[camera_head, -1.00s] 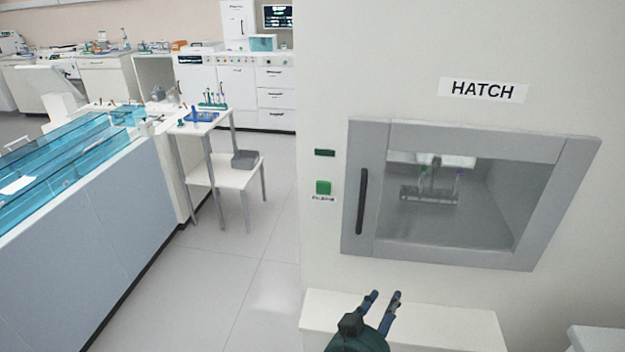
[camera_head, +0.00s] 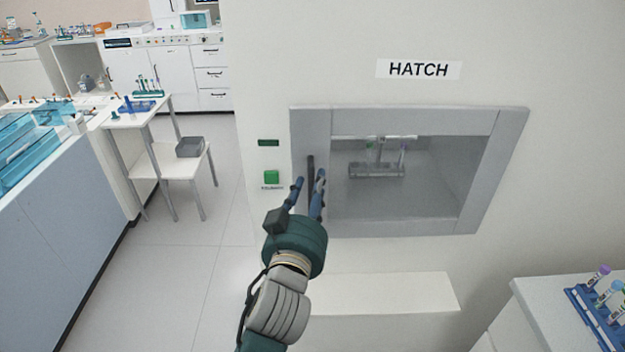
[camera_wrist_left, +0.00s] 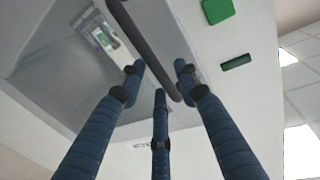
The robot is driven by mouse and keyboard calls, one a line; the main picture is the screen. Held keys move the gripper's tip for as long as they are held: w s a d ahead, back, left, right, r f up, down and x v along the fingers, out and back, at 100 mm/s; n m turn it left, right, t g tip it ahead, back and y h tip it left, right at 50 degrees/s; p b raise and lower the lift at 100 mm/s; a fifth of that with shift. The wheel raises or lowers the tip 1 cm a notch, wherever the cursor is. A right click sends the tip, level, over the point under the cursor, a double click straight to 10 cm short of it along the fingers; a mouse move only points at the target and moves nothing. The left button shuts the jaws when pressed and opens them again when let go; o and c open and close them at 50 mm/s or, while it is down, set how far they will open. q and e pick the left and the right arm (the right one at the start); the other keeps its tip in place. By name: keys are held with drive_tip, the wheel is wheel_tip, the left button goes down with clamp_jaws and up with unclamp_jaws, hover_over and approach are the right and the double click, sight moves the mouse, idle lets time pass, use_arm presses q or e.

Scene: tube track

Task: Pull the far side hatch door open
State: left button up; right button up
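The hatch door (camera_head: 309,128) is a grey frame with a clear window, set in the white wall under a HATCH sign (camera_head: 418,69). It looks shut. Its dark vertical handle (camera_head: 310,176) is on the left side of the frame. My left gripper (camera_head: 309,182) is at the handle, with blue fingers on either side of it in the head view. In the left wrist view the handle (camera_wrist_left: 143,45) runs between the spread fingers (camera_wrist_left: 160,85); I cannot tell whether they touch it. The gripper is open. My right gripper is not in view.
Behind the window a rack (camera_head: 376,170) with tubes stands inside the hatch. A green button (camera_head: 271,177) is on the wall left of the door. A white ledge (camera_head: 385,294) is below. A blue tube rack (camera_head: 600,318) is on a counter at lower right.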

use_arm(q)
drive_tip(key=shift+w, duration=0.55)
drive_tip(key=shift+d, duration=0.1)
clamp_jaws()
